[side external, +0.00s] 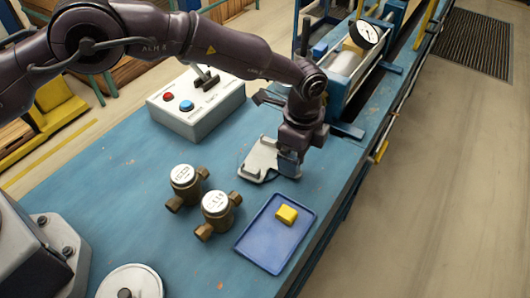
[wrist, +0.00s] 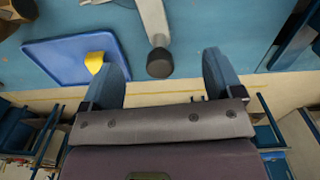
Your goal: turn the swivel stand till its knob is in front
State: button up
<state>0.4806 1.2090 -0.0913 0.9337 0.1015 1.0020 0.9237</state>
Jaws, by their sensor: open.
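My gripper (side external: 288,168) is low over the table, at the right end of a light grey flat piece (side external: 260,158), which appears to be the swivel stand. In the wrist view my gripper (wrist: 165,56) has its two blue fingers wide apart. A pale arm of the stand (wrist: 152,18) comes down from the top edge and ends in a dark round knob (wrist: 160,64). The knob shows between the fingers, with a gap on both sides; whether it is at fingertip height I cannot tell. In the side view the gripper hides the knob.
A blue tray (side external: 247,250) with a yellow block (side external: 287,214) lies close to the gripper. Two brass meters (side external: 185,183) (side external: 217,209) stand left of it. A control box (side external: 196,104) and a blue-framed bench with a gauge (side external: 364,35) stand behind. A round disc (side external: 132,278) lies at the front.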

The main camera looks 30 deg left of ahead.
jog(key=shift+c, duration=1.3)
jog(key=shift+s, duration=0.35)
jog(key=shift+s, duration=0.4)
jog(key=o, duration=0.4)
jog(key=shift+o, duration=0.2)
jog(key=shift+r, duration=0.1)
